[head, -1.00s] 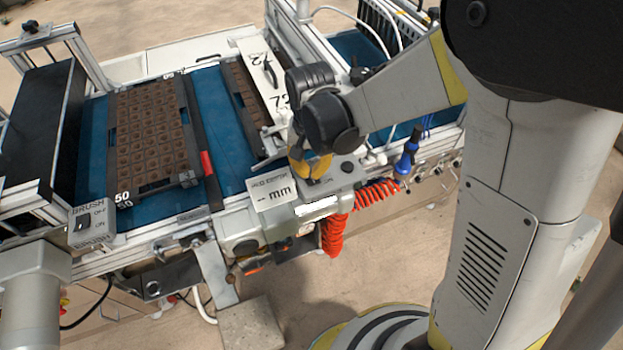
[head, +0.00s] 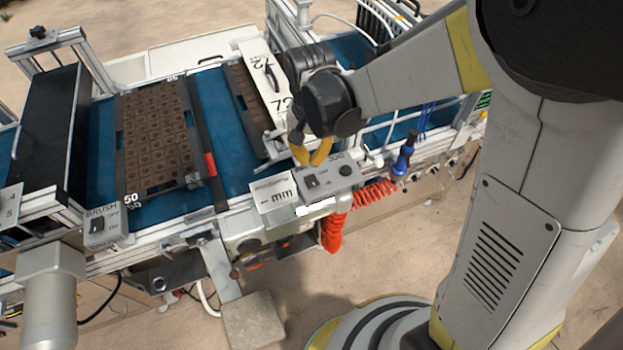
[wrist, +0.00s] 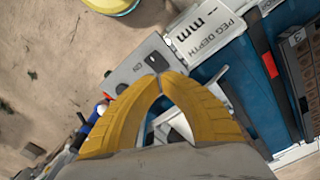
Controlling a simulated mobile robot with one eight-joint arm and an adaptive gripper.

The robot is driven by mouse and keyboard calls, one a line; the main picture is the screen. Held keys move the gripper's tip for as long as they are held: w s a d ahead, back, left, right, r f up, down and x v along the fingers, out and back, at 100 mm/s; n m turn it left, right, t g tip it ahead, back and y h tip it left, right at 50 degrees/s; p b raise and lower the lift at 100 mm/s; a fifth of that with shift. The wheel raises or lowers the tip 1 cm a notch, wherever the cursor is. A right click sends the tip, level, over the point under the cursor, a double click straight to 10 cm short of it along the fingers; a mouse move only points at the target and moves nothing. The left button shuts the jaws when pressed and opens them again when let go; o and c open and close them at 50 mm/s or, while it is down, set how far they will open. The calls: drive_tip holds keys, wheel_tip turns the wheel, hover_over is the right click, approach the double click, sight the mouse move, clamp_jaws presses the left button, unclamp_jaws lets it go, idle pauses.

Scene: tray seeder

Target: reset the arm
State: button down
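My gripper (head: 309,160) hangs over the front edge of the tray seeder, just above a grey switch box (head: 332,181). In the wrist view its two yellow fingers (wrist: 160,77) bow outward and their tips come together, with nothing seen held between them. The switch box (wrist: 140,65) shows just beyond the fingertips. Whether the fingers touch the box is not clear.
A "PEG DEPTH" mm plate (head: 273,192) stands left of the box. A red coiled hose (head: 334,232) and a blue-handled tool (head: 401,160) hang nearby. A brown-celled tray (head: 158,140) lies on the blue belt (head: 228,130). Sandy floor is open in front.

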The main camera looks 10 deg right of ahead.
idle(0.4)
drive_tip(key=s+d+r+n+t+b, duration=0.1)
drive_tip(key=s+d+r+t+b, duration=0.1)
drive_tip(key=s+d+r+t, duration=0.1)
drive_tip(key=s+d+r+n+t+b, duration=0.1)
drive_tip(key=s+d+r+t+b, duration=0.2)
drive_tip(key=s+d, duration=0.4)
drive_tip(key=shift+s+d+r+n+t, duration=0.45)
drive_tip(key=shift+d+r, duration=0.85)
drive_tip(key=shift+d, duration=0.45)
